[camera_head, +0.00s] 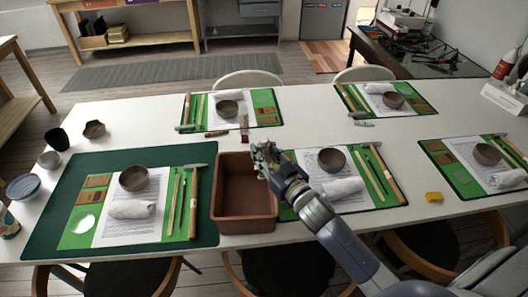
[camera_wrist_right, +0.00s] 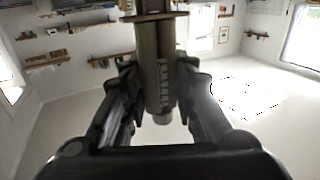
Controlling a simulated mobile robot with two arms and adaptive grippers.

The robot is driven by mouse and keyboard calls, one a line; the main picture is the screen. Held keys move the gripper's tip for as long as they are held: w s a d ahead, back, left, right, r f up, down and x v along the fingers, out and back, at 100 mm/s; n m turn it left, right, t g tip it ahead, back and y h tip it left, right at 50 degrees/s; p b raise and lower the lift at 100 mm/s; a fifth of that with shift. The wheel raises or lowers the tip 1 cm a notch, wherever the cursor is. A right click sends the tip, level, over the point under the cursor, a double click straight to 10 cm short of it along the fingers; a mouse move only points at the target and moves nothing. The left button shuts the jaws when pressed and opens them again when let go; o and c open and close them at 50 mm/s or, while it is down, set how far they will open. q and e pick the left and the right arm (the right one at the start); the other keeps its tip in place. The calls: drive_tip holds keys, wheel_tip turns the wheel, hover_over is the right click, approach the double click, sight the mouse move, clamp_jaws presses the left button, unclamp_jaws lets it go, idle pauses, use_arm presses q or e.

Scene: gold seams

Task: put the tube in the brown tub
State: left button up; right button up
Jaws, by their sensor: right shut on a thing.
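My right gripper (camera_head: 262,158) reaches in from the lower right and appears over the far right part of the brown tub (camera_head: 229,227). In the right wrist view, the gripper's two fingers are shut on the tube (camera_wrist_right: 158,80). The tube is grey-brown, with pale lettering along its side and a wider flange near the top of the picture. In the head view the fingers largely hide the tube. The tub is rectangular and open at the top; the part of its inside that shows looks empty. My left gripper is in neither view.
The tub stands on a white table (camera_head: 145,97) beside a dark green mat (camera_head: 52,195) with a bowl (camera_head: 133,178) and tools. Another bowl (camera_head: 331,160) and a rolled cloth (camera_head: 343,188) lie right of it. A yellow block (camera_head: 434,197) is farther right.

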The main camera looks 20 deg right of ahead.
drive_tip(key=shift+f, duration=0.3)
drive_tip(key=o, duration=1.1)
drive_tip(key=shift+c, duration=0.2)
drive_tip(key=shift+r, duration=0.2)
drive_tip(key=shift+r+p, duration=0.3)
drive_tip(key=shift+r, duration=0.15)
drive_tip(key=s+d+b, duration=0.1)
drive_tip(key=s, duration=1.1)
drive_tip(key=shift+d+b, duration=0.3)
drive_tip(key=shift+b, duration=0.1)
drive_tip(key=shift+f, duration=0.1)
